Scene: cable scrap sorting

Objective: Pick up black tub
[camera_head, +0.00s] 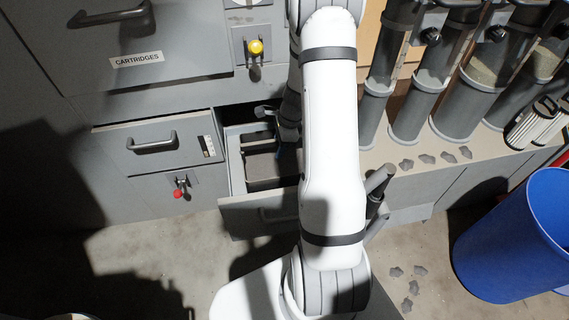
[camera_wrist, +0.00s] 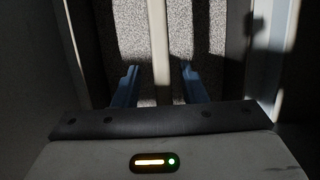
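An open drawer (camera_head: 238,165) low in the cabinet holds a dark-walled container (camera_head: 272,184), which may be the black tub; my arm hides its right part. In the wrist view, speckled grey material (camera_wrist: 205,30) lies on both sides of a pale upright strip (camera_wrist: 160,45), with dark walls farther out. My gripper (camera_wrist: 158,84) points down over this, inside the drawer area. Its two blue fingers are apart, one on each side of the strip, with gaps to it. I cannot tell how deep the fingertips reach. In the head view the gripper is mostly hidden by my arm.
Above the open drawer is a closed drawer labelled CARTRIDGES (camera_head: 140,60); another closed drawer (camera_head: 152,147) is at left. Tall grey cylinders (camera_head: 465,105) and grey scraps (camera_head: 427,159) stand or lie at right. A blue bin (camera_head: 515,240) is on the floor, with several scraps nearby.

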